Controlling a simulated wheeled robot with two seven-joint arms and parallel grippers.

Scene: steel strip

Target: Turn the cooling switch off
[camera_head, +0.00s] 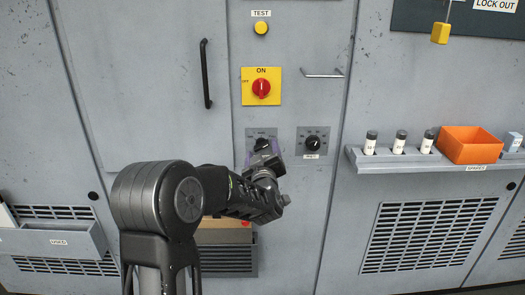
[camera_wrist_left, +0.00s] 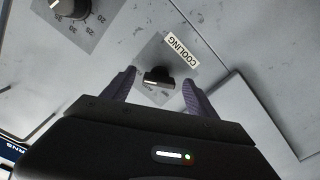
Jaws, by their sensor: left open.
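The cooling switch is a black knob (camera_wrist_left: 158,76) on a grey square plate, under a white "COOLING" label (camera_wrist_left: 181,50) in the left wrist view. In the head view its plate (camera_head: 253,133) shows on the cabinet's centre panel, the knob mostly hidden by my gripper. My left gripper (camera_head: 263,154) is open in front of it. In the left wrist view the two dark fingers (camera_wrist_left: 159,84) stand on either side of the knob, with gaps visible. I cannot tell how far the tips are from the plate. My right gripper is not in view.
A dial (camera_head: 312,142) sits just right of the cooling plate. Above are a red rotary switch (camera_head: 262,88) on yellow, a yellow test button (camera_head: 261,28) and a bar handle (camera_head: 322,74). A shelf (camera_head: 420,160) with vials and an orange bin (camera_head: 469,145) juts out at right.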

